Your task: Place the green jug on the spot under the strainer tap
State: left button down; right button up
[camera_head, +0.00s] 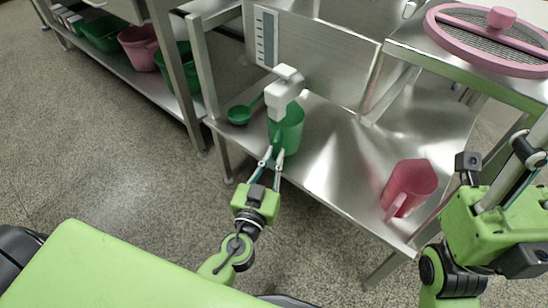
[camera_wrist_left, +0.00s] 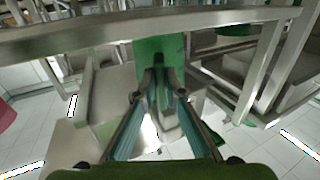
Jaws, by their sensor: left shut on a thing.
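The green jug (camera_head: 291,128) stands on or just above the steel table near its front left. A white fitting (camera_head: 282,88), which looks like the tap, is directly above and overlaps its rim. My left gripper (camera_head: 272,158) is shut on the jug's near side. In the left wrist view the fingers (camera_wrist_left: 160,85) close around its green handle, and the jug's green wall (camera_wrist_left: 150,50) shows behind. The spot under the jug is hidden; I cannot tell if the base touches the table. My right gripper (camera_head: 515,170) is at the right edge, its fingertips unclear.
A pink jug (camera_head: 411,184) stands at the table's right front. A green scoop (camera_head: 240,114) lies left of the green jug. A pink-rimmed sieve (camera_head: 495,42) sits on the upper right shelf. Table middle (camera_head: 345,150) is clear. Bins stand on a low shelf at upper left.

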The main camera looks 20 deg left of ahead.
pick_arm(q)
jog(key=shift+s+f, duration=0.1)
jog(key=shift+f, duration=0.5)
jog(key=c, duration=2.5)
grip_release()
jog(key=o, duration=0.5)
jog(key=shift+f, duration=0.1)
jog(key=shift+r, duration=0.2)
